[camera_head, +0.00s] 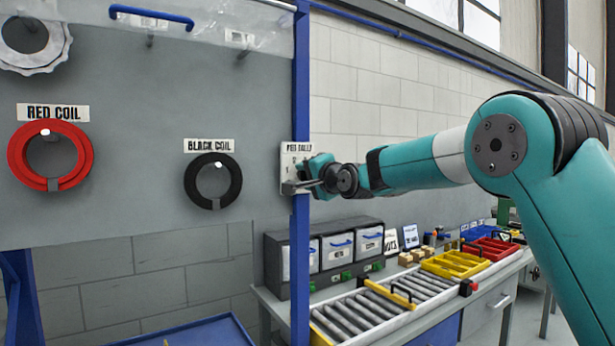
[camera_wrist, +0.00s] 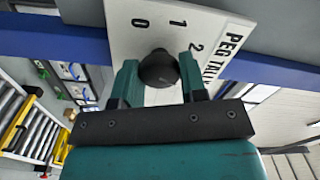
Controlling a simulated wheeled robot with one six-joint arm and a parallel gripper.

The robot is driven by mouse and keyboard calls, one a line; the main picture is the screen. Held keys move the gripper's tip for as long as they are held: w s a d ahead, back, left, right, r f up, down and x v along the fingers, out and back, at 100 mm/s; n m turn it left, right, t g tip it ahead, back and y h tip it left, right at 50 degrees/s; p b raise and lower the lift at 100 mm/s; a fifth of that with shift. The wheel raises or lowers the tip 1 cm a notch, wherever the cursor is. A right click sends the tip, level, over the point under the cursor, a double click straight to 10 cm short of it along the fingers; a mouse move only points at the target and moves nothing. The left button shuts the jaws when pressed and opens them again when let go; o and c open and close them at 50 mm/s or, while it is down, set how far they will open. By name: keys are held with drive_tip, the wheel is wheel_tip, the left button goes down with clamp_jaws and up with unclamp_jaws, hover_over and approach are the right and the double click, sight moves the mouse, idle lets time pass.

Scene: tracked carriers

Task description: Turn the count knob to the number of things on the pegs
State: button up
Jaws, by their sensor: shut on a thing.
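The count knob (camera_wrist: 158,68) is a dark round knob on a white plate (camera_wrist: 122,22) marked 0, 1, 2 and a peg tally title. In the wrist view my gripper (camera_wrist: 160,80) has one finger on each side of the knob and is shut on it. I cannot make out where the knob points. In the head view the plate (camera_head: 296,152) sits on a blue post, with my gripper (camera_head: 308,184) against its lower part. On the grey board hang a red coil (camera_head: 20,165) and a black coil (camera_head: 190,182), each under its label. A pale ring (camera_head: 50,55) hangs at the top left, cut off by the frame.
Two upper pegs (camera_head: 243,53) look bare, behind or below a clear panel with a blue handle (camera_head: 150,14).

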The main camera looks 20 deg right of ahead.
drive_tip(key=shift+d, duration=0.1)
drive_tip(key=o, duration=0.9)
drive_tip(key=shift+s, duration=0.1)
drive_tip(key=b+v, duration=0.6)
drive_tip(key=v, duration=1.1)
drive_tip(key=shift+s+b, duration=0.1)
drive_tip(key=shift+b, duration=0.2)
